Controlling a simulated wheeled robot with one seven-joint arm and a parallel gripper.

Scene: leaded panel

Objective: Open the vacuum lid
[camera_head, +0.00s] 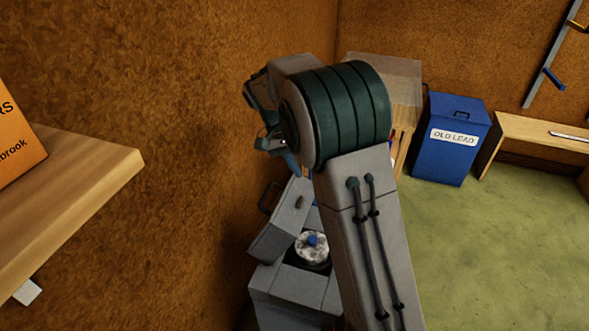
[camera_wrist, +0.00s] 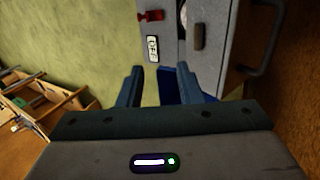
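The vacuum is a grey box (camera_head: 290,285) on the floor by the wall, partly hidden by my arm. Its grey lid (camera_head: 284,215) stands tilted up toward the wall, with a dark handle and a brown catch on it. A white round filter (camera_head: 312,258) with a blue knob shows in the opening. In the wrist view the lid (camera_wrist: 225,30) is at upper right, with a dark gap between it and the vacuum body (camera_wrist: 158,75). My gripper (camera_wrist: 160,68) is open, its fingers apart below the vacuum in the picture; no grasp on the lid shows.
A wooden shelf (camera_head: 80,195) with an orange box (camera_head: 15,130) juts out at left. A blue "OLD LEAD" bin (camera_head: 450,155) and a wooden bench (camera_head: 540,132) stand at back right. The green floor (camera_head: 480,250) at right is clear.

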